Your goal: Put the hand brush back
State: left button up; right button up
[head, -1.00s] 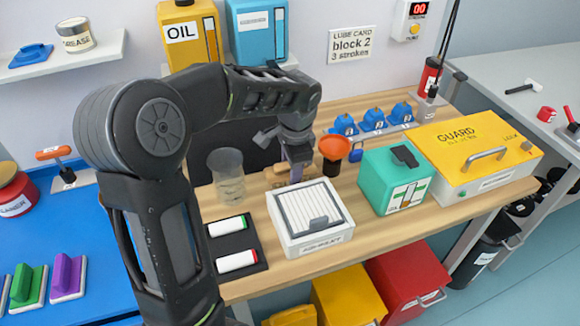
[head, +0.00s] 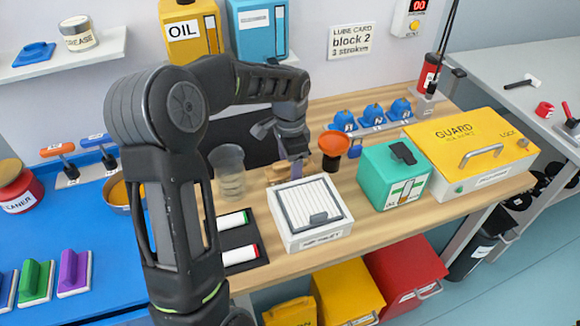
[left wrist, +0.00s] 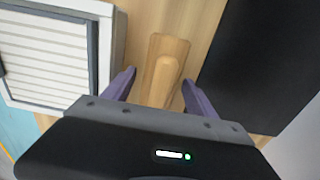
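A tan wooden piece that looks like the hand brush (head: 277,173) lies on the wooden bench behind the white filter box (head: 309,218); the box and my gripper partly hide it. In the left wrist view its raised rounded handle (left wrist: 165,78) stands up from a flat wooden back. My left gripper (head: 295,168) points down over it. In the left wrist view the purple fingers (left wrist: 160,92) are apart, one on each side of the handle, with gaps visible on both sides. Bristles are not visible. My right gripper is not in view.
A clear beaker (head: 229,172) stands left of the brush and an orange funnel (head: 333,145) right of it. A teal box (head: 394,176) and yellow guard (head: 470,150) fill the right side. A black mat with two rollers (head: 238,240) lies in front.

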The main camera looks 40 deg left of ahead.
pick_arm(q)
jog(key=shift+r, duration=0.1)
jog(key=shift+r, duration=0.2)
notch_tip(320, 180, up, 7)
jog(key=shift+r, duration=0.15)
dwell(0.3)
